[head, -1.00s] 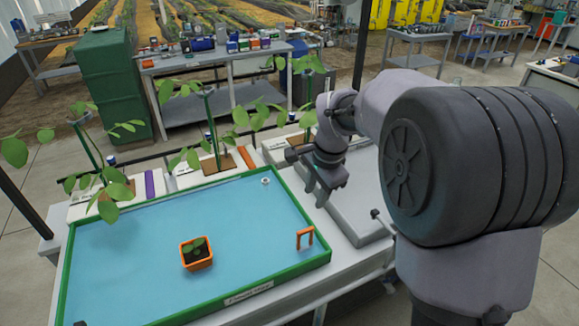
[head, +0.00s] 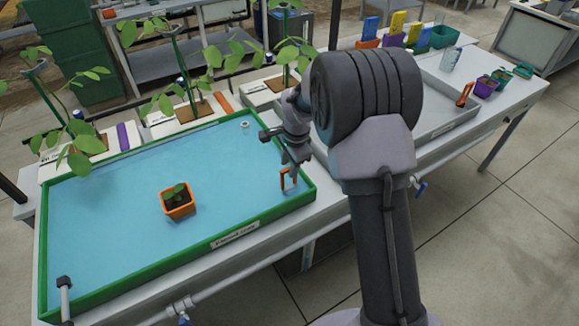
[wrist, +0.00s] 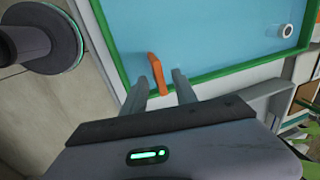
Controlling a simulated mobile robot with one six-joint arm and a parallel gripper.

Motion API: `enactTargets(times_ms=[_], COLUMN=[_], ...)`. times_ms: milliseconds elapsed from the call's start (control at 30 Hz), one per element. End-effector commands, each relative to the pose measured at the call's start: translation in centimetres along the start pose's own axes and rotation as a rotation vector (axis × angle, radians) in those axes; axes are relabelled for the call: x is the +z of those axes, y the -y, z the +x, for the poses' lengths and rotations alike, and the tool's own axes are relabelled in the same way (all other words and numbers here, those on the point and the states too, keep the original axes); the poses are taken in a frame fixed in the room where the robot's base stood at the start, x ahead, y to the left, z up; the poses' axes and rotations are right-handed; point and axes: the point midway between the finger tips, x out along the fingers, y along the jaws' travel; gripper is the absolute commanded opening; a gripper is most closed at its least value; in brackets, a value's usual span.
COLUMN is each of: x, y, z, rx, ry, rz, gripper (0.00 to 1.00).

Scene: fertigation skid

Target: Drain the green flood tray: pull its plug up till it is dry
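The green flood tray (head: 150,276) has a green rim and a flat blue surface like water inside. Its orange plug handle (head: 288,181) stands upright in the front right corner. My gripper (head: 291,168) points down right at this handle. In the wrist view my gripper (wrist: 160,90) is open, its two fingers on either side of the orange handle (wrist: 157,72), which shows between and just beyond the fingertips. I cannot tell whether a finger touches it. The plug's lower part is hidden.
An orange pot with a seedling (head: 178,201) sits in the tray. A small white fitting (head: 245,126) is near its back right corner. A grey tray (head: 440,128) with another orange handle (head: 465,94) lies to the right. Staked plants (head: 190,85) line the back edge.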

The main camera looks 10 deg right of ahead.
Motion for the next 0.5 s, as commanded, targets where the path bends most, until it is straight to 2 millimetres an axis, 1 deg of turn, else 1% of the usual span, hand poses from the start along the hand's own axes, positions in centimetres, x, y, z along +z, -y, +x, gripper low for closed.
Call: enactTargets(times_ms=[200,367,400,500], x=[0.00,0.00,0.00,0.00], y=[0.01,0.00,0.00,0.00], z=[-0.02,-0.03,-0.03,-0.03], rx=[0.000,0.000,0.000,0.000], ry=[0.000,0.000,0.000,0.000], rz=[0.000,0.000,-0.001,-0.001], gripper=[0.34,0.03,0.00,0.00])
